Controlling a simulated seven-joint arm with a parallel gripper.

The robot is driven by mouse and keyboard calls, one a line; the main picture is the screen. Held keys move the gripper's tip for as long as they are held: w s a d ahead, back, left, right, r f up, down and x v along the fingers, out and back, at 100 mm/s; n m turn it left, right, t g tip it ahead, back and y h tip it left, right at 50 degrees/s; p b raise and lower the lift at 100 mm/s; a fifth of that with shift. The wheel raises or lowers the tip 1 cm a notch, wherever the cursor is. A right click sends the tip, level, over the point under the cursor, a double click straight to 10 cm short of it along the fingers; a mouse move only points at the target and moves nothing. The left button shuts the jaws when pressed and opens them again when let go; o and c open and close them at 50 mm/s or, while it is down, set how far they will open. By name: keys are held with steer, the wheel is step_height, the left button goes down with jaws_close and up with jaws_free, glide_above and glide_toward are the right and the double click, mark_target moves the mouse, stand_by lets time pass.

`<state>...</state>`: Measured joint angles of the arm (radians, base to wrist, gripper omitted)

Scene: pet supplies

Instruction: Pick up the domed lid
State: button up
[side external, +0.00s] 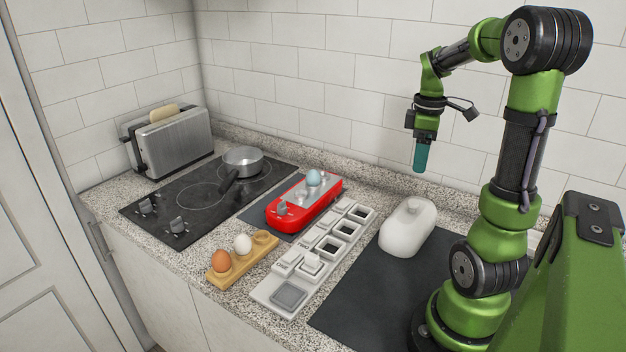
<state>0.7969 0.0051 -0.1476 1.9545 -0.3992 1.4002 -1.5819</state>
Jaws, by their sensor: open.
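The domed lid (407,230) is a white, rounded, oblong cover with a small knob on top. It sits on the dark mat (357,292) on the counter, in front of my arm. Whatever may lie under the lid is hidden. My gripper (420,165), with teal fingers, hangs pointing down in the air, above and behind the lid and apart from it. It is open, and nothing shows between its fingers, though the gap is hard to see from this side.
Left of the lid stands a white tray (281,297) with square compartments. Further left are a red appliance (303,205) with a pale blue egg, a wooden egg holder (243,262), a cooktop (190,225), a saucepan (243,162) and a toaster (172,143). A tiled wall is behind.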

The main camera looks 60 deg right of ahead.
glide_above(412, 201)
steer(key=f, duration=0.6)
steer(key=shift+s+a+f, duration=0.1)
steer(key=shift+a+f, duration=0.05)
steer(key=shift+a, duration=0.05)
steer(key=shift+d+f, duration=0.15)
steer(key=shift+f, duration=1.15)
steer(key=shift+d+f, duration=0.1)
steer(key=shift+f, duration=1.2)
jaws_close()
